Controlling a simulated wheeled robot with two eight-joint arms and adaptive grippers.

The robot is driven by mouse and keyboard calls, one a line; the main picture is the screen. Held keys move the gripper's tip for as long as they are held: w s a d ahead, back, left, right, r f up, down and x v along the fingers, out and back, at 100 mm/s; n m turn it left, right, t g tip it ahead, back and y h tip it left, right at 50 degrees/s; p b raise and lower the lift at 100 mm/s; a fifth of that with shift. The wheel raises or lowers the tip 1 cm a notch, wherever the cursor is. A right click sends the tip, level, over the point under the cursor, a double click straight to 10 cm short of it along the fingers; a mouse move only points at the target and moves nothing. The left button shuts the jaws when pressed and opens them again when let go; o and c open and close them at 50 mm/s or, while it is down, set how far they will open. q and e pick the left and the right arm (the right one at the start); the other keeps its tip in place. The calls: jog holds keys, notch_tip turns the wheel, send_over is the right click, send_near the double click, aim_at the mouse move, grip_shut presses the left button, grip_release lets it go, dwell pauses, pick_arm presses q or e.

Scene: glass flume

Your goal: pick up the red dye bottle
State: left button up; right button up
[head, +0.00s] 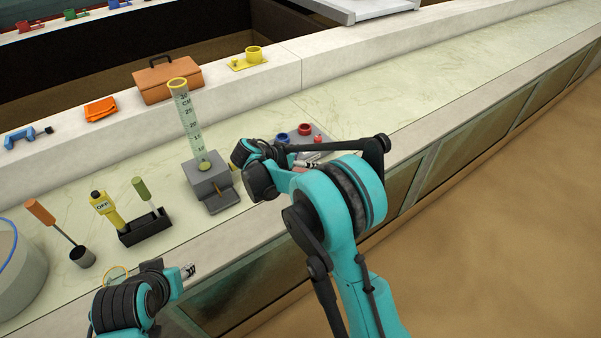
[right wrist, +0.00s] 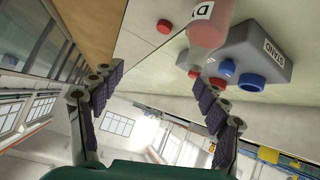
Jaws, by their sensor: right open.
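The red dye bottle (right wrist: 207,32) shows at the top of the right wrist view as a translucent pinkish-red body with a white label, partly cut off by the frame edge. It is beside a grey stand (right wrist: 268,55) with red and blue round parts. My right gripper (right wrist: 160,78) is open, its fingers spread wide; the bottle is beyond the right-hand finger and not between them. In the head view my right gripper (head: 308,160) is low by the stand (head: 322,133), and the bottle is hard to make out. My left gripper (head: 188,271) is at the counter's front edge, its jaws too small to judge.
A measuring cylinder (head: 188,120) stands on a grey block (head: 210,184) left of my right arm. A black holder (head: 145,229) with a yellow and a green tool is further left. A small red round item (right wrist: 164,26) lies near the bottle. The channel bed right of my arm is clear.

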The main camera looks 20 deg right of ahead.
jog(key=w+a+f+m+h, duration=0.1)
jog(key=f, duration=0.1)
jog(key=w+a+f+m+h, duration=0.1)
jog(key=f, duration=0.2)
jog(key=w+a+f+m+h, duration=0.1)
jog(key=w+f, duration=0.1)
jog(key=f, duration=0.1)
jog(key=shift+m+p, duration=0.35)
jog(key=shift+m, duration=0.05)
jog(key=shift+f, duration=0.25)
jog(key=b+x, duration=0.1)
jog(key=x, duration=0.1)
jog(key=shift+w+d+f, duration=0.1)
jog(key=shift+d+f, duration=0.1)
jog(key=shift+d, duration=0.1)
jog(key=b+x, duration=0.2)
jog(key=x, duration=0.2)
jog(key=shift+d, duration=0.2)
jog(key=shift+d+f, duration=0.1)
jog(key=shift+d, duration=0.2)
jog(key=c, duration=1.4)
jog(key=shift+c, duration=0.3)
